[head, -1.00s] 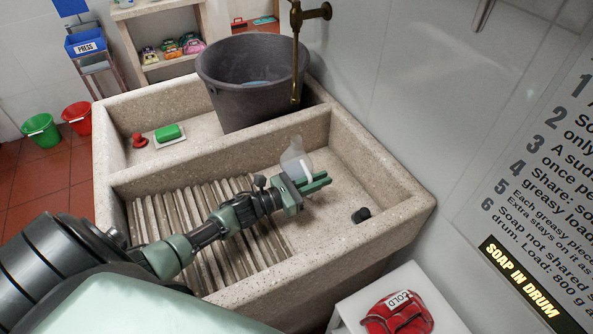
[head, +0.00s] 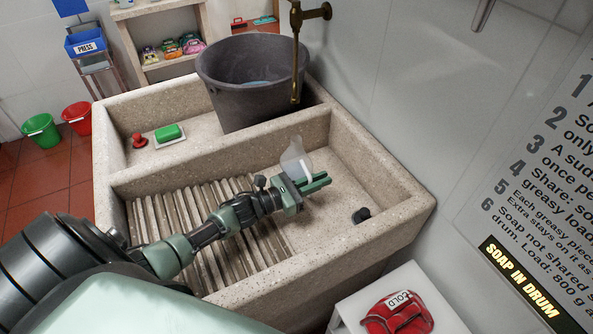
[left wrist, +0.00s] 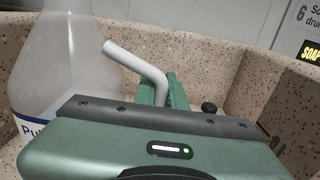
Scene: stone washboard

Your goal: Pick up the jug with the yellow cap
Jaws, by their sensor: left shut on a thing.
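A translucent jug (head: 293,157) with a narrow neck is in the near basin of the stone sink, just behind my left gripper. In the left wrist view its pale body (left wrist: 55,65) fills the left side, with part of a label. No yellow cap shows in either view. My left gripper (head: 316,184) is shut on the jug's white bent handle (left wrist: 135,65), which passes between its green fingers (left wrist: 165,90). The jug's lower part is hidden by the gripper, so I cannot tell whether it is off the basin floor. My right gripper is not in view.
The stone sink (head: 255,305) has ribbed slats (head: 150,222) at left and a dark plug (head: 361,215) at right. A grey tub (head: 225,100) and green soap (head: 168,132) are in the far basin. A brass tap (head: 296,50) hangs above. Red cloth (head: 395,318) lies in front.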

